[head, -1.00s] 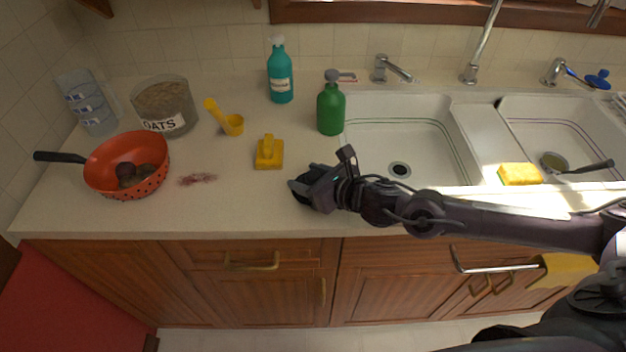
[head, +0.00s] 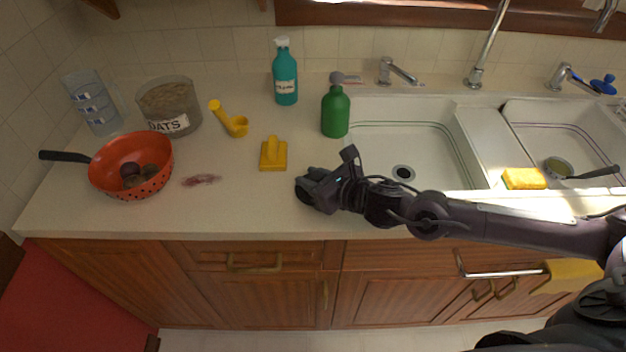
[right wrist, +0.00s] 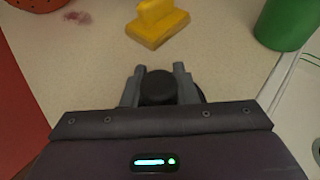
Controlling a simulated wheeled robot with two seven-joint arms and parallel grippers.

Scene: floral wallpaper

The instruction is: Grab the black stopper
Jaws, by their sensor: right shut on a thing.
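The black stopper (right wrist: 157,87) is a round dark piece between the fingers of my right gripper (right wrist: 160,82) in the right wrist view. The fingers are shut on it, close to the countertop. In the head view my right gripper (head: 308,188) is low over the counter's front part, left of the sink, and its own dark body hides the stopper. I cannot tell whether the stopper still touches the counter. My left gripper is not in view.
A yellow scraper-like tool (head: 273,154) lies behind and left of the gripper. A green pump bottle (head: 335,110) stands behind it, beside the sink (head: 455,165). A red pan (head: 130,165) and an oats container (head: 168,105) are at left. The counter's front edge is near.

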